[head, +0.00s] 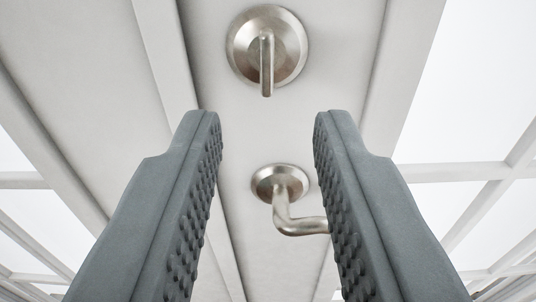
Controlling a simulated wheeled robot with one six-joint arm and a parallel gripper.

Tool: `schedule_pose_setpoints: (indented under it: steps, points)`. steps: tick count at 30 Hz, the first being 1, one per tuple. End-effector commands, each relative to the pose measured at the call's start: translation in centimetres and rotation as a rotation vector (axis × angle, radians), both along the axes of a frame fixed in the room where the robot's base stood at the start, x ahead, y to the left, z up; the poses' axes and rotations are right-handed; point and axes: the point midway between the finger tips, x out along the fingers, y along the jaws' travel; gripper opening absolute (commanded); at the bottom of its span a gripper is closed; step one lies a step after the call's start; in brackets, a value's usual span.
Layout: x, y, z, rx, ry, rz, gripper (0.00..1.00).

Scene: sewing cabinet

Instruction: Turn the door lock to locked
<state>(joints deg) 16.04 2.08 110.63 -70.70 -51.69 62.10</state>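The door lock is a round brushed-metal plate (240,45) with a narrow thumb-turn (266,66) on it, at the top centre of the head view. The thumb-turn points straight down in the picture. My gripper (267,125) is open and empty, with its two grey studded fingers spread wide below the lock. The fingertips are to the left and right of the lock's lower edge and appear apart from it. The whole lock shows.
A metal lever handle (283,212) is below the lock, between my fingers in the picture; its end runs behind the right finger. The pale door (330,40) carries both. Glazed panels (480,90) with white bars lie at both sides.

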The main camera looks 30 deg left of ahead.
Motion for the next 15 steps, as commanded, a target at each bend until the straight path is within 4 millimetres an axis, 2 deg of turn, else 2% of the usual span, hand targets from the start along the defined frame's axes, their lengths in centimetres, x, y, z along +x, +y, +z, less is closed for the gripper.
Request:
schedule_pose_setpoints:
  steps: [6, 15]
  points:
    - [-3.5, -2.2, 0.0, 0.0, 0.0, -0.002, 0.3]
    - [-5.6, -3.5, -0.1, 0.0, 0.001, 0.0, 0.3]
